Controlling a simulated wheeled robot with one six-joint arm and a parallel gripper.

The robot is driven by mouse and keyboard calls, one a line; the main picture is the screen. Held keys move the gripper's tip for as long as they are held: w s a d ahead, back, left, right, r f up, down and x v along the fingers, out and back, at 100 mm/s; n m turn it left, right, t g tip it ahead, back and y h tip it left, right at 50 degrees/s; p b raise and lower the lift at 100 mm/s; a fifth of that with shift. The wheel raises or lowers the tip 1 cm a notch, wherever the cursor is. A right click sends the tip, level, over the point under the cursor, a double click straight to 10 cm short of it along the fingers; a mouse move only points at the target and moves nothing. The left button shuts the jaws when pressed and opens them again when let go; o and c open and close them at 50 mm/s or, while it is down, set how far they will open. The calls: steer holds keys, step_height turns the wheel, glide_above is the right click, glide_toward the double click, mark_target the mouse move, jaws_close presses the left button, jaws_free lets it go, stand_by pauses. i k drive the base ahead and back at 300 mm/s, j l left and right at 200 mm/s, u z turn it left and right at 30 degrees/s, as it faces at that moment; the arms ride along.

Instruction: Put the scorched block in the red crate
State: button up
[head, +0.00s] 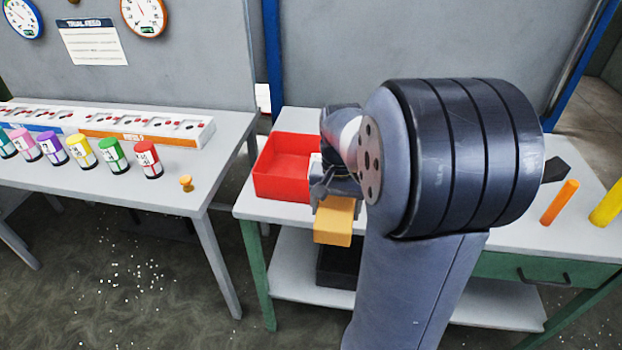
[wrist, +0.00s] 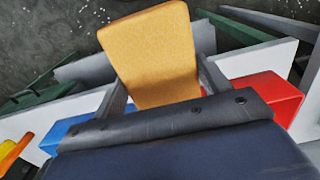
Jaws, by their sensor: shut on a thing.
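An orange-tan foam block (head: 336,221) is held in my gripper (head: 326,192), in front of the table's front edge in the head view. In the wrist view the block (wrist: 152,55) sits between the two fingers (wrist: 160,85), which are shut on it. I cannot make out scorch marks on its visible faces. The red crate (head: 262,180) stands on the right table's left end, just left of and behind my gripper, and its visible inside looks empty. Red also shows at the right of the wrist view (wrist: 277,90). My arm hides part of the crate's right side.
The right table (head: 249,207) carries an orange cylinder (head: 560,202), a yellow cylinder (head: 608,204) and a dark piece (head: 556,169). A black bin (head: 337,268) is on its lower shelf.

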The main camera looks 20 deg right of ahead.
mark_target(290, 175)
steer(key=i, duration=1)
